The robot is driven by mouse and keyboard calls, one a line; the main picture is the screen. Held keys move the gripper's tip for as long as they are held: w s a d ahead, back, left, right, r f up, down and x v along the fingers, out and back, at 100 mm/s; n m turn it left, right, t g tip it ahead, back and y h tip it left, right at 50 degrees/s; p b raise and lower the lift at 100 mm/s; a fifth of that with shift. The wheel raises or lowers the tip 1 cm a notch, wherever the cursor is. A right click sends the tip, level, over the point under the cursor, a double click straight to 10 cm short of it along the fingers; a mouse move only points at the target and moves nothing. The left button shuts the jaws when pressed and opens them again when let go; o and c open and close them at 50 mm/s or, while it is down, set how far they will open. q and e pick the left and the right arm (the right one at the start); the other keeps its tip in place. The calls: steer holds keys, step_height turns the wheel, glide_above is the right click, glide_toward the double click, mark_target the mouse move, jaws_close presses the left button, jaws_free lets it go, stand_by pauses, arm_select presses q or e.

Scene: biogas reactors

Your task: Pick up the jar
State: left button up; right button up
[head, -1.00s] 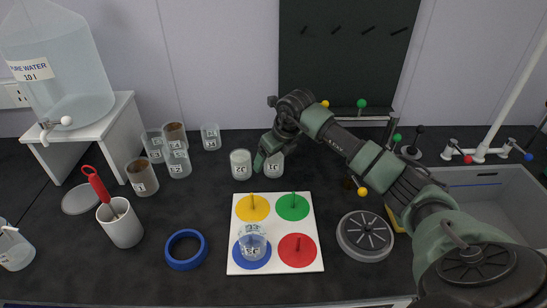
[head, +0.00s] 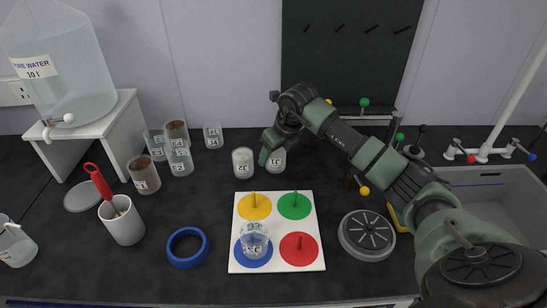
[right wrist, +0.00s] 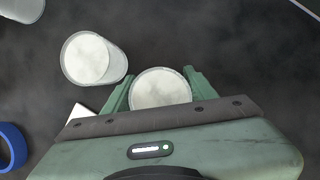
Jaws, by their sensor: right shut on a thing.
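A white-filled jar labelled J1 (head: 277,160) is at the back middle of the dark bench, held in my right gripper (head: 269,156). In the right wrist view, the fingers (right wrist: 160,88) stand on either side of the jar (right wrist: 160,90), shut on it. The jar is upright. I cannot tell whether its bottom touches the bench. A second white-filled jar labelled J2 (head: 243,163) stands just left of it, apart from the gripper; it also shows in the right wrist view (right wrist: 88,58). My left gripper is out of view.
A white board (head: 278,262) with coloured discs and a clear beaker (head: 254,240) lies in front. Several cups stand to the left, near a blue ring (head: 187,248). A grey round device (head: 366,236) and a sink (head: 500,186) are right. A wall panel (head: 350,60) rises behind.

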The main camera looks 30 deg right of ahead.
step_height(320, 180, up, 31)
steer(key=p, duration=0.9)
steer(key=shift+f+p, duration=0.2)
steer(key=shift+p, duration=0.15)
